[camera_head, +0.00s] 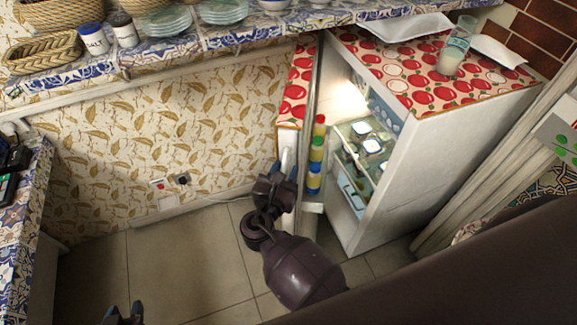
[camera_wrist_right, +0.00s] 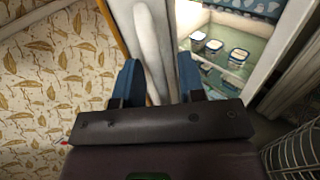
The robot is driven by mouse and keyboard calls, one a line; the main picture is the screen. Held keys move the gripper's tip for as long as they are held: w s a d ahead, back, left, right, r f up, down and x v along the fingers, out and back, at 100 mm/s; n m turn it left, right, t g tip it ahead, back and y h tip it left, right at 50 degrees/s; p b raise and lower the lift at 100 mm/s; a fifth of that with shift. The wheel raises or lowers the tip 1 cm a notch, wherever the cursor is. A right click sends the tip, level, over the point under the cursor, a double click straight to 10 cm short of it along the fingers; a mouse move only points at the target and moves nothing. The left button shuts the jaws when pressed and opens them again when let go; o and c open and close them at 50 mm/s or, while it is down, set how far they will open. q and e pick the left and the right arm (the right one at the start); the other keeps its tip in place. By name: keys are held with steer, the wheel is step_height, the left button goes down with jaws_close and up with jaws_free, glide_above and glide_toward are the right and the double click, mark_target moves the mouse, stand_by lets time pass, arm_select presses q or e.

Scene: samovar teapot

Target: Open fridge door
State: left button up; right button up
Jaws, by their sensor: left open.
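The white fridge (camera_head: 420,150) stands at the right with its door (camera_head: 310,110) ajar, so the lit shelves show. The white door handle (camera_head: 288,150) is on the door's outer side. My right gripper (camera_head: 284,174) is at the lower end of the handle. In the right wrist view its blue fingers (camera_wrist_right: 160,82) stand apart, with the handle (camera_wrist_right: 150,50) between them; a gap shows beside it, and contact is unclear. My left gripper (camera_head: 123,314) is open and empty over the floor at the bottom left, partly cut off.
Bottles (camera_head: 316,155) stand in the door rack, and lidded containers (camera_head: 372,145) sit on a shelf inside. A glass (camera_head: 455,50) and white trays stand on the fridge top. A tiled shelf (camera_head: 220,42) with crockery runs above. The tiled floor (camera_head: 170,265) left of the door is clear.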

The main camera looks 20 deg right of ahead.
steer(key=shift+c, duration=0.5)
jaws_close()
